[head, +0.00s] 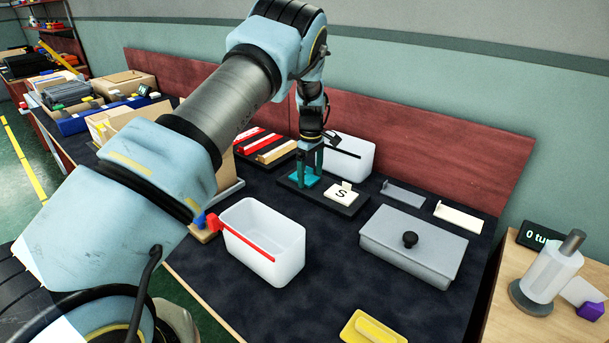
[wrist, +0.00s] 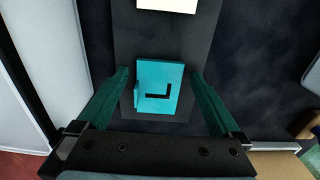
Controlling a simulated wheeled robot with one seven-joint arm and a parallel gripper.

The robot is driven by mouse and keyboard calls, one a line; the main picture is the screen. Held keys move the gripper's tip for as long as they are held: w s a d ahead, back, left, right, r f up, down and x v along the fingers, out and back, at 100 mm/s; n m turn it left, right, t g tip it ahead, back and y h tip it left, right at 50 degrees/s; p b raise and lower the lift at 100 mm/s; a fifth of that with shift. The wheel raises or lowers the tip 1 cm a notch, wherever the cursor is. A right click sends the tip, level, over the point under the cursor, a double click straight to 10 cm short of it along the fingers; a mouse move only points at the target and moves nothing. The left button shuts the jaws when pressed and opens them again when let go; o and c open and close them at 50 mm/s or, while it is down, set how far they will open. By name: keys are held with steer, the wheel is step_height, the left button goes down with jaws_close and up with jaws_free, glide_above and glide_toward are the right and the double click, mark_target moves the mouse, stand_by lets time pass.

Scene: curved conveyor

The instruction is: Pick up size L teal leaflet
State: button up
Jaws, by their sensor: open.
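The teal leaflet (wrist: 158,88) marked with a dark L lies on a dark tray (wrist: 140,38) in the wrist view. In the head view the teal leaflet (head: 303,178) shows at the left end of the dark tray (head: 345,209), partly hidden by my gripper. My gripper (head: 311,162) points down over the leaflet. In the wrist view its two green fingers (wrist: 160,77) are open, one on each side of the leaflet, with a gap on the right. I cannot tell whether the left finger touches it.
A white leaflet marked S (head: 341,194) lies on the same tray. A white bin (head: 349,157) stands behind, and another white bin (head: 263,240) with a red strip stands in front. A grey lidded box (head: 413,245) sits to the right. Red and white pieces (head: 262,143) lie to the left.

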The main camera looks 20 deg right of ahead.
steer(key=shift+f, duration=0.2)
steer(key=c, duration=1.3)
